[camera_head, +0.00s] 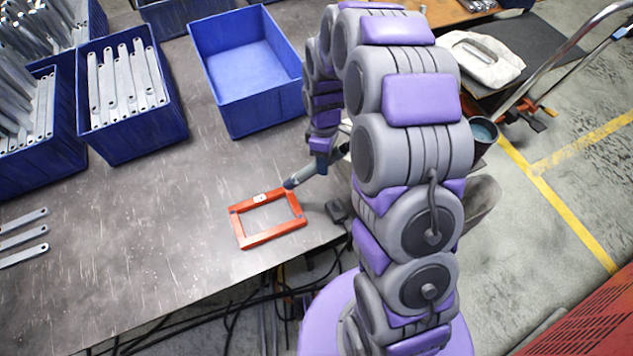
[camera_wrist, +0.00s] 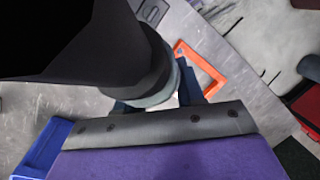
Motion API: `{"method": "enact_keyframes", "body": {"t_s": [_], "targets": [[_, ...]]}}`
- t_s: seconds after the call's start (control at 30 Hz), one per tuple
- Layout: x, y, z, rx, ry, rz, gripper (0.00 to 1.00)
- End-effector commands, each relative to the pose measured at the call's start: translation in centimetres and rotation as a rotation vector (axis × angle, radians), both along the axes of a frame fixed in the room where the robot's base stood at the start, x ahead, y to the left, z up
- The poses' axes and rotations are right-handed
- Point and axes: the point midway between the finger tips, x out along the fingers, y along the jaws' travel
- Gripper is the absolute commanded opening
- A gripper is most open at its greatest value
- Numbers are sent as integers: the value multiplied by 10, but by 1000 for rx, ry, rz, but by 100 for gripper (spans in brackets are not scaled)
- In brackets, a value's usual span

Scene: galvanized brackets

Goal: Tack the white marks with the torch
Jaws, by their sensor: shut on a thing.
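An orange-red rectangular frame (camera_head: 268,240) lies flat on the grey metal table. A small pale patch (camera_head: 260,198) shows on its far bar; I cannot tell whether it is a white mark or a small plate. My gripper (camera_head: 322,160) is shut on the torch (camera_head: 303,175), a dark grey tool tilted down to the left. Its tip is close to the frame's upper right corner; I cannot tell whether it touches. In the wrist view, the torch (camera_wrist: 150,70) hides much of the frame (camera_wrist: 208,72), and the blue fingers show beside it.
Blue bins with galvanized brackets (camera_head: 125,75) stand at the left, and an empty blue bin (camera_head: 250,105) stands behind the frame. Loose brackets (camera_head: 22,240) lie at the left edge. A dark cup (camera_head: 484,134) stands right of my arm.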

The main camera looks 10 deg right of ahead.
Motion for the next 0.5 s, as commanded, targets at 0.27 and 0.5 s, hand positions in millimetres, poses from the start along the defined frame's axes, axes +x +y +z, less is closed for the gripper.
{"method": "enact_keyframes", "body": {"t_s": [0.27, 0.5], "targets": [[17, -7, -4, 54, -16, 2, 0], [18, -7, -21, 54, -17, 2, 0]]}}
